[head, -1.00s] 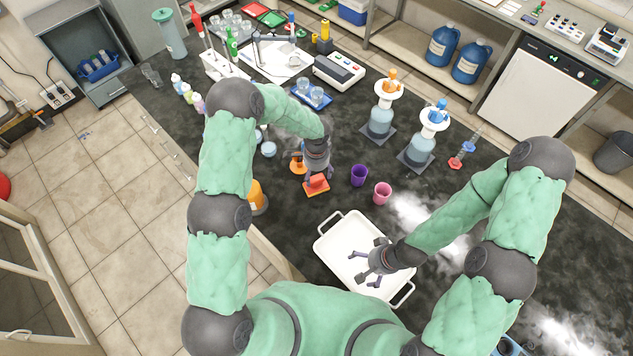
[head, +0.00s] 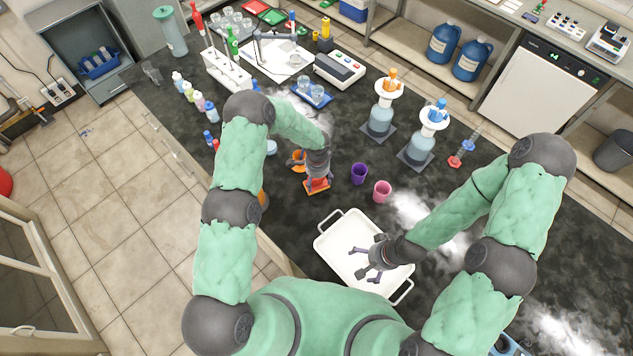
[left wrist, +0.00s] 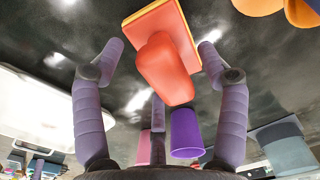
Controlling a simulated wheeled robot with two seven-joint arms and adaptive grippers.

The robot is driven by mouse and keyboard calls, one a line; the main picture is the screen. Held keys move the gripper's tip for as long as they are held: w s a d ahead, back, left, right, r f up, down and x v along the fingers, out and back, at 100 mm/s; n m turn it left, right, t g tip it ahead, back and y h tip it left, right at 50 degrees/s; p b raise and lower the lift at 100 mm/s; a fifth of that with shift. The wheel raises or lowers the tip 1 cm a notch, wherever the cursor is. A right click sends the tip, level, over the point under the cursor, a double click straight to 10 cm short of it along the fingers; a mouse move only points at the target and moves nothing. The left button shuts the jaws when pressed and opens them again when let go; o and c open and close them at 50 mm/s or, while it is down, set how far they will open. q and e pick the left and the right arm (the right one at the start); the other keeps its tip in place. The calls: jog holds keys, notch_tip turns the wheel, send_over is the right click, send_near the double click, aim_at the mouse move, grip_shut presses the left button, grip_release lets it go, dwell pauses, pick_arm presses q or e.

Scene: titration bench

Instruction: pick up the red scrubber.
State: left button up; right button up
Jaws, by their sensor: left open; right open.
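The red scrubber (head: 317,184) lies on the dark bench, with an orange pad under a red handle. In the left wrist view the scrubber (left wrist: 165,65) shows between the spread fingers, its handle pointing toward the palm. My left gripper (head: 318,180) is right over it, open, with fingers on either side; in the left wrist view I see gaps between the fingers (left wrist: 160,60) and the handle. My right gripper (head: 364,262) is open and empty above the white tray (head: 335,225).
A purple cup (head: 359,174) and a pink cup (head: 382,191) stand just right of the scrubber. An orange item (head: 297,160) sits close behind it, partly hidden by my gripper. Two dispenser bottles (head: 380,119) (head: 421,150) stand farther back right.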

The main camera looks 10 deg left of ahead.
pick_arm(q)
jog(key=c, duration=1.3)
jog(key=shift+r, duration=0.15)
jog(key=shift+w+r+b, duration=0.1)
jog(key=shift+r+b, duration=0.25)
jog(key=shift+r, duration=0.45)
pick_arm(e)
jog(key=shift+f, duration=0.35)
jog(key=shift+f+b, duration=1.55)
jog(key=shift+f, duration=0.1)
pick_arm(q)
jog(key=s+d+r, duration=0.1)
jog(key=s+r, duration=0.2)
jog(key=s, duration=0.1)
jog(key=s+r, duration=0.4)
jog(key=s, duration=0.1)
jog(key=s+d+r, duration=0.1)
jog(key=s+r, duration=0.3)
jog(key=s, duration=0.1)
jog(key=shift+d, duration=0.35)
